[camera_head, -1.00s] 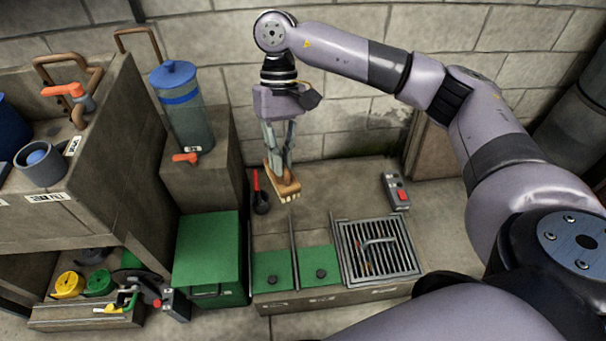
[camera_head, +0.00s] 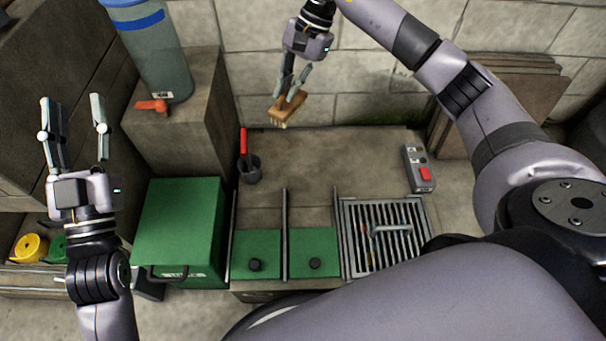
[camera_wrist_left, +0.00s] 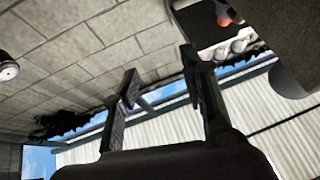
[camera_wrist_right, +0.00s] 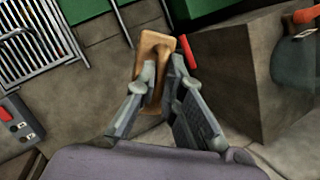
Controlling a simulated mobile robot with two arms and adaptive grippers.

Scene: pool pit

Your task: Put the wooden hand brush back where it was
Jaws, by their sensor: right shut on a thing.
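The wooden hand brush (camera_head: 287,110) is held in the air above the back of the low concrete ledge, bristles downward. My right gripper (camera_head: 293,88) is shut on it. In the right wrist view the brush (camera_wrist_right: 153,62) shows its tan wooden back between the fingers of my right gripper (camera_wrist_right: 158,85). My left gripper (camera_head: 72,108) is raised at the left of the head view, fingers apart and empty. The left wrist view shows its open fingers (camera_wrist_left: 160,85) pointing at the wall and roof.
A green box (camera_head: 180,225) and a blue-banded canister (camera_head: 150,55) stand left. The ledge's back middle is clear.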

